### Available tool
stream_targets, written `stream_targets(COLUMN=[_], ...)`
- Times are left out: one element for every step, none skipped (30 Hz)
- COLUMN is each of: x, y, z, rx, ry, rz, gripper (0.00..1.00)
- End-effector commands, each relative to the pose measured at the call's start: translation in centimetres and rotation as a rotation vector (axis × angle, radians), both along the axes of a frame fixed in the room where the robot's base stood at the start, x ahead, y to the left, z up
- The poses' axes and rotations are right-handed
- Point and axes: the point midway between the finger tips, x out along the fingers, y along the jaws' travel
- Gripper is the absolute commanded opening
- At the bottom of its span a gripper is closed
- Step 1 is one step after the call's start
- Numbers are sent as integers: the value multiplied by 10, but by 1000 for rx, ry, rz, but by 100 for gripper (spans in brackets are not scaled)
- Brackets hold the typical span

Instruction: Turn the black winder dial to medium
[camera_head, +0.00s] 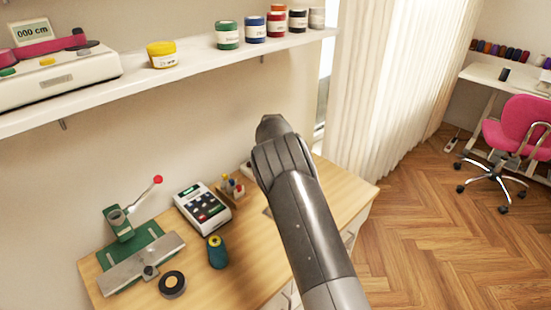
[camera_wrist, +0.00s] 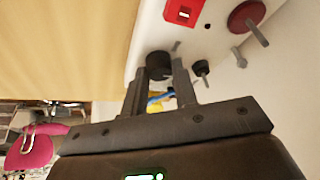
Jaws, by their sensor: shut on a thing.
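The winder is a white machine (camera_wrist: 205,30) in the wrist view. A black round dial (camera_wrist: 158,60) sits on its face, between the tips of my gripper (camera_wrist: 158,76). My gripper is shut on this dial, one finger on each side. The dial's setting marks cannot be read. A smaller black knob (camera_wrist: 201,67) stands just right of the fingers. In the head view my arm hides the dial and the fingers, and only a bit of a white machine (camera_head: 247,169) shows beside the arm.
The winder face also bears a red switch plate (camera_wrist: 184,11) and a dark red disc (camera_wrist: 247,15) with a pin. On the wooden worktop (camera_head: 245,262) stand a calculator-like device (camera_head: 203,207), a teal spool (camera_head: 217,252) and a green press (camera_head: 120,222). A shelf (camera_head: 200,57) runs above.

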Motion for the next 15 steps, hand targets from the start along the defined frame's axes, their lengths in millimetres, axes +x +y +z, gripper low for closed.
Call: stream_targets(x=[-1,-1,-1,-1,-1,-1,-1,-1,-1,-1,-1,-1,-1,-1,-1], y=[1,1,1,1,1,1,1,1,1,1,1,1,1,1,1], z=[-1,-1,-1,-1,-1,-1,-1,-1,-1,-1,-1,-1,-1,-1,-1], rx=[0,1,1,1,1,1,1,1,1,1,1,1,1,1,1], ry=[3,3,3,3,3,3,3,3,3,3,3,3,3,3,3], rz=[-4,-6,-7,-8,-8,-8,-8,-8,-7,-7,-7,-7,-7,-7,-7], gripper=[3,3,3,3,3,3,3,3,3,3,3,3,28,30,34])
